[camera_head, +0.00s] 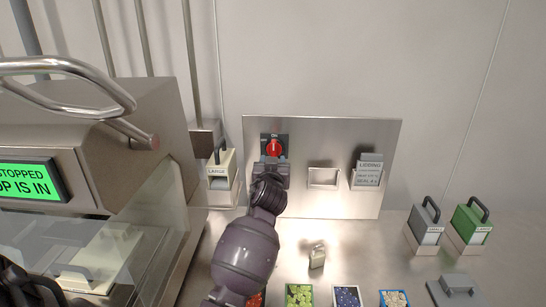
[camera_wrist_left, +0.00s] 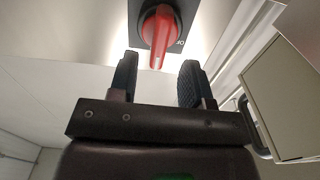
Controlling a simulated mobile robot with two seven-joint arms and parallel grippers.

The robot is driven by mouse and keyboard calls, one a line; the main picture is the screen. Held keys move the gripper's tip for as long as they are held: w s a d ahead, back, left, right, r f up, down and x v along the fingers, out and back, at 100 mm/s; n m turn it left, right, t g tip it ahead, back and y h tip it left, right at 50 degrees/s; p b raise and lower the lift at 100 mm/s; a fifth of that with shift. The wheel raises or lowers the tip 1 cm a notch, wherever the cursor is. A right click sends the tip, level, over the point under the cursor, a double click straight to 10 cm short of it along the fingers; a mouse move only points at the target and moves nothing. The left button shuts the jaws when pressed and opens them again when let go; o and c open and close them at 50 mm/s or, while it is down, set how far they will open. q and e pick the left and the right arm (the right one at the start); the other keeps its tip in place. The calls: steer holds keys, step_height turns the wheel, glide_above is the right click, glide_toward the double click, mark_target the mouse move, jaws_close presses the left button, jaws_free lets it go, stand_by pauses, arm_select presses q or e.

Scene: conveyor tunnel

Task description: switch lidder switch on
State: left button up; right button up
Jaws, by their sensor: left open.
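The lidder switch is a red rotary knob (camera_head: 273,147) on a dark plate with an ON label at its top. It sits at the upper left of a steel wall panel (camera_head: 300,195). Its handle looks upright, in line with the ON label. In the left wrist view the red knob (camera_wrist_left: 157,30) is just beyond my fingertips, roughly between them. My left gripper (camera_head: 275,162) is close in front of and below the knob; in the wrist view its two fingers (camera_wrist_left: 158,75) are apart and empty. Contact with the knob is not seen. My right gripper is not in view.
An empty holder (camera_head: 324,178) and a grey card holder (camera_head: 368,172) are to the right. A machine with a green screen (camera_head: 30,181) fills the left. Grey (camera_head: 425,222) and green (camera_head: 468,224) boxes stand at right.

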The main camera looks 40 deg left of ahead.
arm_select(q)
steer(key=v, duration=0.5)
steer(key=shift+s+d, duration=0.1)
steer(key=shift+s, duration=0.05)
